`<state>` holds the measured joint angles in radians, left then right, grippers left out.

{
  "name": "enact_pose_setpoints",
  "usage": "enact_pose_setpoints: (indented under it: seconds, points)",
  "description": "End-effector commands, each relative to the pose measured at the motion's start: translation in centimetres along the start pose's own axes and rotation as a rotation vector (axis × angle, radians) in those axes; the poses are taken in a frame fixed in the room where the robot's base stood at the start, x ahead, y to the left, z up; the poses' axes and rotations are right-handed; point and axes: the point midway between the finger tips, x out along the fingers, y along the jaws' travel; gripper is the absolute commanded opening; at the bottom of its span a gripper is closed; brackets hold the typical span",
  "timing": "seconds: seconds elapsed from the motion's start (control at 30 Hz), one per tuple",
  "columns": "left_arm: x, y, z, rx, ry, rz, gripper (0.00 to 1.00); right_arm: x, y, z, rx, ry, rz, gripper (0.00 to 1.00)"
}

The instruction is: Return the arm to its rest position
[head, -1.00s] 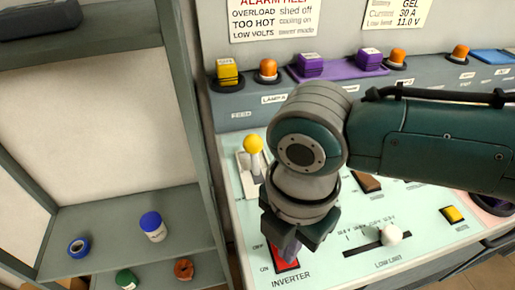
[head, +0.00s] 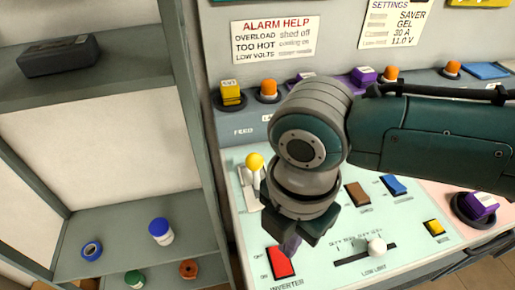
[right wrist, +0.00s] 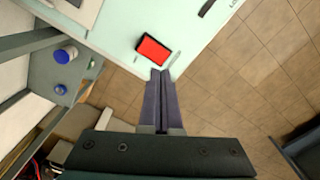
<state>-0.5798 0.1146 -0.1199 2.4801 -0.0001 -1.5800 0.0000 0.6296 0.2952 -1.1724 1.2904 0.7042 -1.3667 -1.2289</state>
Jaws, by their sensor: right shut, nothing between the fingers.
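My right arm (head: 430,140) reaches in from the right over the control panel (head: 350,215). My right gripper (head: 291,246) points down, shut and empty, above the panel near the red INVERTER rocker switch (head: 281,262). In the right wrist view the two fingers (right wrist: 159,80) lie together, and the red switch (right wrist: 152,51) shows just beyond their tips, apart from them in the picture. My left gripper is not in view.
A yellow-knobbed lever (head: 254,162) stands left of my gripper and a white slider knob (head: 377,247) to its right. Coloured buttons line the panel's back. A grey shelf (head: 110,226) at left holds a blue-capped jar (head: 161,231) and tape rolls.

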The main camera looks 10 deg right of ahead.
Motion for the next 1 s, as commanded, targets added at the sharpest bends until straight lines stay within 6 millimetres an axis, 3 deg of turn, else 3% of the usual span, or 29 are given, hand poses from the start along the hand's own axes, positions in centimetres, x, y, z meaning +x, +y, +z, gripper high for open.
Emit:
enact_pose_setpoints:
  seconds: [0.27,0.43,0.5,0.57,0.67,0.77,1.0]
  points:
    - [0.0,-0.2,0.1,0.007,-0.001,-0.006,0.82,0.1,-0.1,-0.8,0.016,0.017,0.007,0.00]
    - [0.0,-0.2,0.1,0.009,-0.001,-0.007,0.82,-0.8,-0.8,-6.4,0.213,0.150,0.071,0.00]
    - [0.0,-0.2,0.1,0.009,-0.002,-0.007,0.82,-2.0,-1.3,-8.6,0.391,0.225,0.111,0.00]
    - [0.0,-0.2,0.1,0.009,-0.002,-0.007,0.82,-3.2,-1.8,-9.4,0.581,0.280,0.143,0.00]
    - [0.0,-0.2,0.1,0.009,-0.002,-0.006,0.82,-4.9,-3.3,-8.5,0.909,0.327,0.182,0.00]
    - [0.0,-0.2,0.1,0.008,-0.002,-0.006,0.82,-6.0,-5.4,-6.4,1.197,0.330,0.210,0.00]
    - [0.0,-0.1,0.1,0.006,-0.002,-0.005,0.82,-8.0,-12.1,-0.8,1.745,0.237,0.281,0.00]
